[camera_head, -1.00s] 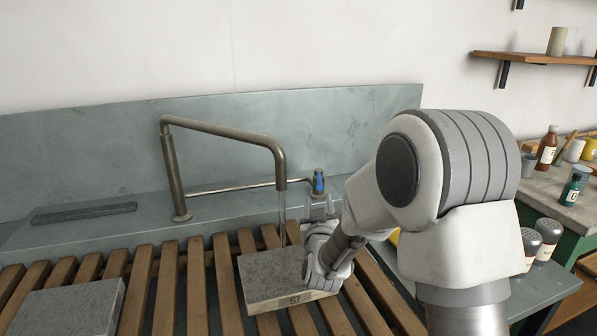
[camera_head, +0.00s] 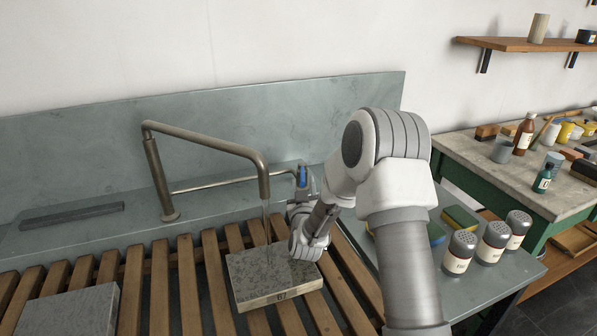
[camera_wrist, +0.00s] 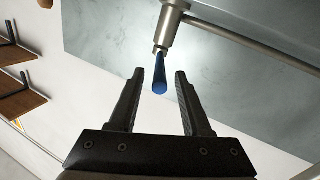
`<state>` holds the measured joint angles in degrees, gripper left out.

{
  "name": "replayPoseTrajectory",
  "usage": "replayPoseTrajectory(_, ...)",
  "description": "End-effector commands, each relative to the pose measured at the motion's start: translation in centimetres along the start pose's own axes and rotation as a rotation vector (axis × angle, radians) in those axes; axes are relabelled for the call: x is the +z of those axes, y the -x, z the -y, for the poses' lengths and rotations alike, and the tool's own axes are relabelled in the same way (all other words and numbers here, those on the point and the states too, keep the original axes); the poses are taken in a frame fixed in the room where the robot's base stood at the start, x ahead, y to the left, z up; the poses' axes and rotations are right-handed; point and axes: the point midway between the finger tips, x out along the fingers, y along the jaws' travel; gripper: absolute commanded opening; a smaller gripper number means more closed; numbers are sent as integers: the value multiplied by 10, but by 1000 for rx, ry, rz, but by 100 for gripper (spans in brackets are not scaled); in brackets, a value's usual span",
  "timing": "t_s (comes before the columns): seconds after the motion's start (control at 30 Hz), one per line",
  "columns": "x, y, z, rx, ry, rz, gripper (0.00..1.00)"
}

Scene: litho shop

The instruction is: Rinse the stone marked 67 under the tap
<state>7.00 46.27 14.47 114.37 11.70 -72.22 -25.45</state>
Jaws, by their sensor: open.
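The stone marked 67 (camera_head: 262,277) lies flat on the wooden slats below the tap spout, its number on the front edge. Its grey top looks speckled, perhaps wet. The tap (camera_head: 205,140) is a bent metal pipe, and a faint thin stream seems to fall from its spout toward the stone. The blue tap lever (camera_head: 303,174) stands on the pipe's right end. My gripper (camera_head: 304,190) is at the lever; its wrist partly overlaps the stone's back right corner. In the wrist view my gripper (camera_wrist: 160,76) is open, with the blue lever (camera_wrist: 160,78) between the fingertips; contact is unclear.
Another grey stone (camera_head: 70,312) lies at the front left on the slats (camera_head: 187,290). Several shakers (camera_head: 492,242) and a sponge (camera_head: 460,218) stand right of my arm. A bench (camera_head: 500,180) with bottles and jars is farther right. A dark bar (camera_head: 72,215) lies on the back ledge.

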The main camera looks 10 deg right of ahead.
Motion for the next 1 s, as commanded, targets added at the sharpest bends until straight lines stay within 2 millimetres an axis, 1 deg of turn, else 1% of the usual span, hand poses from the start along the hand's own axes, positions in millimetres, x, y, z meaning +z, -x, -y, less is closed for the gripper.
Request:
replayPoseTrajectory(0.2, 1, -32, 0, 1, -1, -1, 48)
replayPoseTrajectory(0.4, 1, -53, 0, 0, -1, 1, 48)
replayPoseTrajectory(0.6, 0, -61, 0, -1, -1, 1, 48)
replayPoseTrajectory(0.83, 0, -61, 0, -1, 0, 1, 48)
replayPoseTrajectory(0.97, 0, -61, 0, -1, 0, 1, 25)
replayPoseTrajectory(1.0, 0, -61, 0, -1, 0, 1, 18)
